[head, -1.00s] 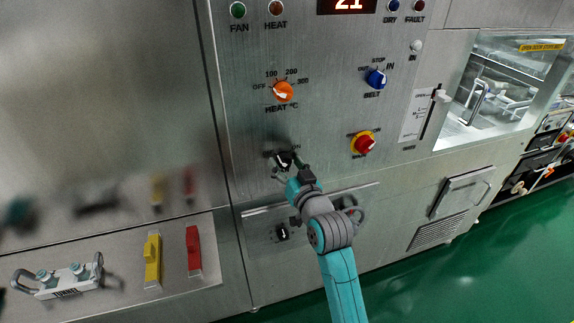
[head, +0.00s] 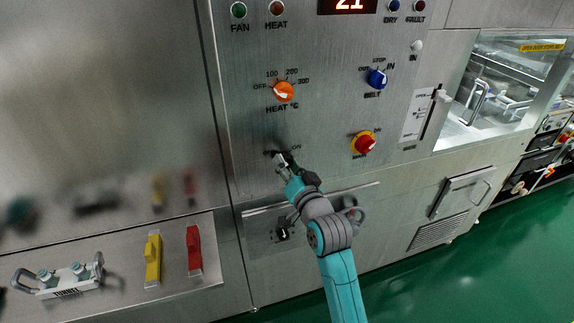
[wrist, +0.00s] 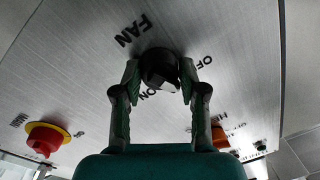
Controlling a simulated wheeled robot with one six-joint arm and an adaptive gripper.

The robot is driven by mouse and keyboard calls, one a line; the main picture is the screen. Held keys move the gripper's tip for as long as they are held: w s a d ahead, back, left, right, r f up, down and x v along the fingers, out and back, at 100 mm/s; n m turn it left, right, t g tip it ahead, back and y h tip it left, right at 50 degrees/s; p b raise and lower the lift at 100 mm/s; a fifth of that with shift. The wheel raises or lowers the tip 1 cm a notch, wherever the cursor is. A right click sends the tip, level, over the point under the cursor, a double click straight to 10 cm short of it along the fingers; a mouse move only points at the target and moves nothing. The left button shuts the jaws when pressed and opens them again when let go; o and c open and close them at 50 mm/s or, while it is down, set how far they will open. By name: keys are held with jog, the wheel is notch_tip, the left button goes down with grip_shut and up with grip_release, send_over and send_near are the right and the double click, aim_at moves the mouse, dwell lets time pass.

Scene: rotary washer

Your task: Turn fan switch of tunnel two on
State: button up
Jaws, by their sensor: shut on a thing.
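The fan switch is a round black knob (wrist: 160,66) on the brushed metal panel, beside the FAN lettering in the wrist view. OFF and ON labels are printed around it. A pale mark shows on the knob's lower edge, between the two labels. My gripper (wrist: 160,78) has one finger on each side of the knob and is shut on it. In the head view my gripper (head: 284,163) reaches the panel below the orange heat knob (head: 284,91) and hides most of the fan switch. The ON label shows just right of it.
A blue belt knob (head: 376,79) and a red and yellow main switch (head: 364,143) sit right of my gripper. A handle bar crosses the panel below.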

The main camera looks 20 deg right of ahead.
jog(key=m, duration=0.7)
jog(key=shift+f+m+h, duration=0.25)
jog(key=shift+m+h, duration=0.05)
jog(key=shift+m, duration=0.1)
jog(key=m, duration=0.6)
jog(key=shift+m+t+h, duration=0.3)
jog(key=shift+m, duration=0.1)
jog(key=shift+f, duration=0.1)
jog(key=o, duration=1.1)
jog(key=shift+s, duration=0.25)
jog(key=s, duration=1.1)
jog(key=shift+s+f, duration=0.25)
jog(key=shift+f, duration=0.05)
